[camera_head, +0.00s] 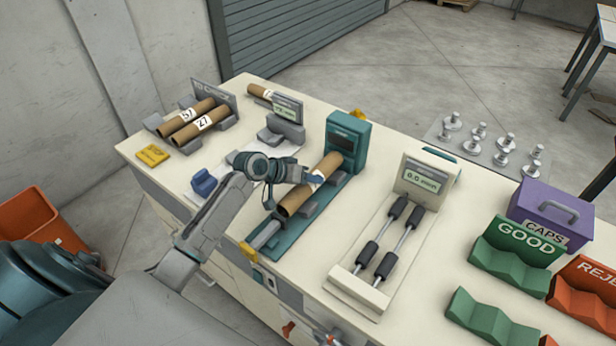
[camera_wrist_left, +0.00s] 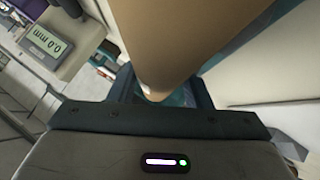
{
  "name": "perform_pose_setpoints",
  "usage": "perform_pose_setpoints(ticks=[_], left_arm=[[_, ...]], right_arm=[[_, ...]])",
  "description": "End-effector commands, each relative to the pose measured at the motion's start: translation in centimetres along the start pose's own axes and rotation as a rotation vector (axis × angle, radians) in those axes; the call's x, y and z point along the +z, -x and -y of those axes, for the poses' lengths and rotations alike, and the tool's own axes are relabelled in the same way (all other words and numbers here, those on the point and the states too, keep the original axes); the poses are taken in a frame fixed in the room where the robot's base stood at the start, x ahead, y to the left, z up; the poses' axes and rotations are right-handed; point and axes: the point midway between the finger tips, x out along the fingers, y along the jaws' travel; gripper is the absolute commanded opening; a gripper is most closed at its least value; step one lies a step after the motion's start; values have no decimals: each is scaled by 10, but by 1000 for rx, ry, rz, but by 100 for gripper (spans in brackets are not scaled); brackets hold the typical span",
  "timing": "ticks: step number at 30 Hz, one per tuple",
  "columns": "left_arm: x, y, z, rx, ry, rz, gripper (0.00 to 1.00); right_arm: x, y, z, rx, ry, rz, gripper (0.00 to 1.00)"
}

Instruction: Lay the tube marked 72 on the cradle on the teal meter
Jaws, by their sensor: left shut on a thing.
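A brown cardboard tube (camera_head: 294,203) lies lengthwise along the teal meter (camera_head: 346,139), at or just over its cradle (camera_head: 332,190); I cannot tell whether it rests fully there. My left gripper (camera_head: 308,177) comes from the left and is shut around the middle of this tube. The gripper covers most of its white label, so its number is not readable. In the left wrist view the tube (camera_wrist_left: 185,35) fills the space between the fingers (camera_wrist_left: 160,95). My right gripper is not in view.
Tubes marked 57 (camera_head: 187,117) and 27 (camera_head: 203,123) lie in a rack at the left. Another tube (camera_head: 259,90) lies by a grey gauge (camera_head: 287,110). Right of the teal meter stand a cream roller gauge (camera_head: 428,183), a purple caps box (camera_head: 549,212), and green GOOD (camera_head: 515,247) and orange REJECT (camera_head: 590,285) trays.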

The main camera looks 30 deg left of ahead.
Motion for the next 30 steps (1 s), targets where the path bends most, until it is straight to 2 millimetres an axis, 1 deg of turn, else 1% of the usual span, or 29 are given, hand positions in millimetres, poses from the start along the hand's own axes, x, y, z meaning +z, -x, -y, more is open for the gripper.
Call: perform_pose_setpoints(ticks=[1,6,17,18,21,30], left_arm=[[5,-5,4,0,1,0,21],[13,-13,11,0,1,-1,21],[15,-15,12,0,0,-1,21],[15,-15,12,0,0,-1,52],[15,-15,12,0,1,-1,70],[15,-14,12,0,1,-1,70]], right_arm=[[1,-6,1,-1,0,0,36],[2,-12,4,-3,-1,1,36],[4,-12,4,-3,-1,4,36],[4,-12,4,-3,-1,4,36],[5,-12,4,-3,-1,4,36],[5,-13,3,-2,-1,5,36]])
